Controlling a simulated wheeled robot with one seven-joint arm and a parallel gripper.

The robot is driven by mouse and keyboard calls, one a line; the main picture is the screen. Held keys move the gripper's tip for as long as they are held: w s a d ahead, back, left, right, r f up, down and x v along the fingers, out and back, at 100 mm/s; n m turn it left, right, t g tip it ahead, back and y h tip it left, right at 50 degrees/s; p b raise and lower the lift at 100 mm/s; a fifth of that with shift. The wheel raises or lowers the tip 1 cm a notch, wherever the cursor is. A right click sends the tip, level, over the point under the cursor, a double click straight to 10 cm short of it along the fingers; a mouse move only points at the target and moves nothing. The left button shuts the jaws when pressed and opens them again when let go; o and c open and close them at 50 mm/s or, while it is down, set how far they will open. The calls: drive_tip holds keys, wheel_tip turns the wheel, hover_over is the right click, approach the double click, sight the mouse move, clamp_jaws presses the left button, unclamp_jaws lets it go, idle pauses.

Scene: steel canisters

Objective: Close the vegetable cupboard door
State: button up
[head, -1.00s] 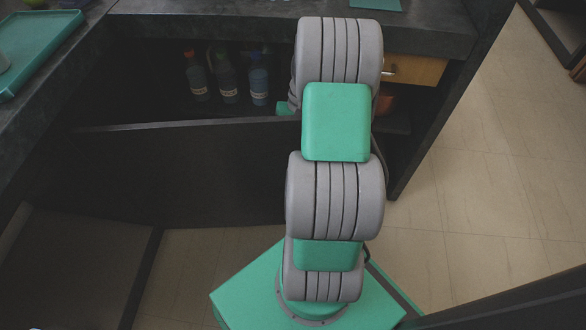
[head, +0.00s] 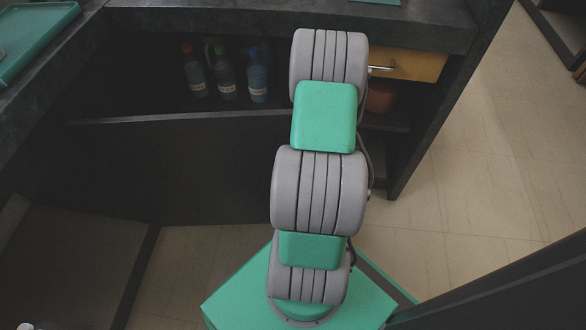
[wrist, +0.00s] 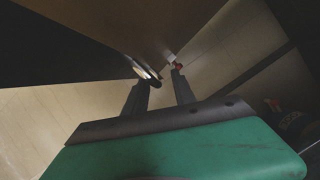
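The front of the counter unit is open in the head view, showing a dark interior (head: 140,80). A dark panel (head: 500,290), looking like an open door, stands at the lower right. I cannot tell which door is the vegetable cupboard's. My gripper (wrist: 160,92) shows in the wrist view with its two fingers apart. A brown panel (wrist: 150,25) and a dark panel (wrist: 50,50) lie beyond the fingers. A small shiny piece, perhaps a handle (wrist: 146,70), is close to the left fingertip; contact is unclear. My arm hides the gripper in the head view.
Several bottles (head: 227,75) stand inside the open unit. A wooden drawer front (head: 425,67) with a metal handle is right of my arm, above a reddish-brown pot (head: 381,97). A green tray (head: 35,38) lies on the counter. Tiled floor (head: 470,190) is clear at right.

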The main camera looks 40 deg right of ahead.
drive_tip(key=shift+a+f, duration=0.15)
drive_tip(key=shift+f, duration=0.3)
clamp_jaws()
idle(1.1)
